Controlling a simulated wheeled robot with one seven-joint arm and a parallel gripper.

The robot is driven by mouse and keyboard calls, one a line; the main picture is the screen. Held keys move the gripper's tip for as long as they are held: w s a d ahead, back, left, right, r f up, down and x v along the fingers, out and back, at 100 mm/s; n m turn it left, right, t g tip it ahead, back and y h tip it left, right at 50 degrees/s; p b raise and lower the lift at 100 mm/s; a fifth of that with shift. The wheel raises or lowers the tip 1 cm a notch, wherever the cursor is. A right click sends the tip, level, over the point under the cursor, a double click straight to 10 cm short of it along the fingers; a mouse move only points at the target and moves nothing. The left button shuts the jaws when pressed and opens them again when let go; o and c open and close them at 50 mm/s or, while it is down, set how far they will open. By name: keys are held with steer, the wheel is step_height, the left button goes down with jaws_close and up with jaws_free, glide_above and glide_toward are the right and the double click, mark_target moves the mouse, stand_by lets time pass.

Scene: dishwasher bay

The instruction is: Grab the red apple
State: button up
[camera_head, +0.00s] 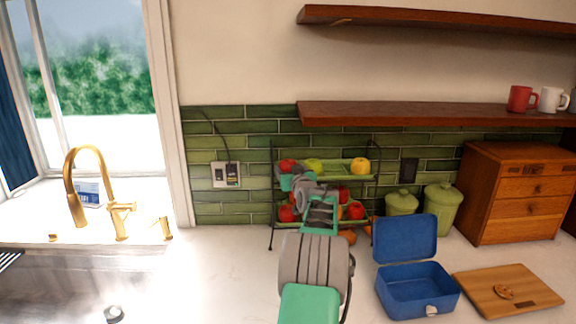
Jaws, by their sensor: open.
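Several red apples show on a two-tier black-framed rack with green trays (325,168) against the tiled wall. One red apple (288,165) is at the left end of the upper tray. Red apples on the lower tier include one at the left (286,213) and one at the right (357,211). My arm reaches up in front of the rack and hides part of its middle. My gripper (291,178) is open, at the upper left of the rack just below the upper left apple. Whether it touches the apple cannot be told.
A green apple (313,165) and a yellow one (360,166) share the upper tray. Green canisters (443,206), an open blue box (418,290), a cutting board (530,289) and a wooden drawer cabinet (518,195) stand to the right. A shelf (430,115) hangs above the rack.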

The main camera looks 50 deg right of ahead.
steer(key=shift+c, duration=0.6)
steer(key=c, duration=1.1)
steer(key=shift+o, duration=0.2)
steer(key=shift+r, duration=0.1)
